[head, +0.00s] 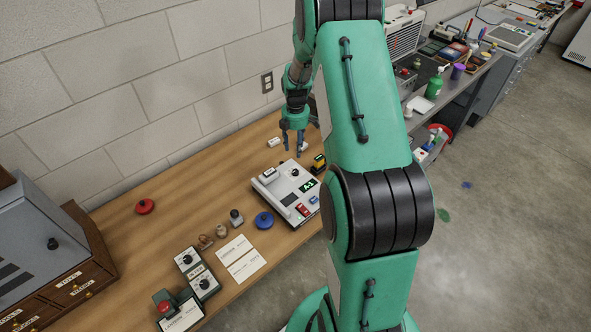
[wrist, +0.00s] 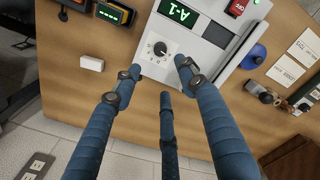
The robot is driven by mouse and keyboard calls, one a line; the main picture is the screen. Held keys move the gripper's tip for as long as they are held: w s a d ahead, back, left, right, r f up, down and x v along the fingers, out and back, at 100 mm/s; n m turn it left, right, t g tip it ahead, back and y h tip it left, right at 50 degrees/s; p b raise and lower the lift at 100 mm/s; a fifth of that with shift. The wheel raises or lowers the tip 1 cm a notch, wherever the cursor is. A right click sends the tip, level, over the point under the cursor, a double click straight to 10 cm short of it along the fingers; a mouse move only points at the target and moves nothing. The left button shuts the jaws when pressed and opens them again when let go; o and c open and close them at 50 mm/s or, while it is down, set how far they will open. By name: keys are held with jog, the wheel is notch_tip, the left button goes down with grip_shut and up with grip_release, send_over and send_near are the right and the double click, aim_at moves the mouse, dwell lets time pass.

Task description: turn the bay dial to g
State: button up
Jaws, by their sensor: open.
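A white console (head: 268,189) stands on the wooden bench, with a black dial (head: 295,172) and a green display. In the wrist view the console (wrist: 152,68) appears upside down, its display (wrist: 180,12) reading A-1. Its dial (wrist: 160,48) has a ring of small marks, too small to read. I cannot tell which mark it points at, or read a label naming it the bay dial. My gripper (head: 294,143) is over the bench just behind the console. In the wrist view my gripper (wrist: 158,75) is open and empty, its blue fingers spread short of the dial.
A red switch (wrist: 237,7) sits on the console. A small white block (wrist: 92,63) lies beside it. A blue knob (head: 264,220), white cards (head: 240,258) and a box with two dials (head: 197,271) are nearby. A wall runs behind the bench.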

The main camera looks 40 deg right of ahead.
aim_at(295, 171)
notch_tip(295, 171, down, 14)
jog(key=shift+r+b, duration=0.1)
jog(key=shift+b, duration=0.65)
grip_shut()
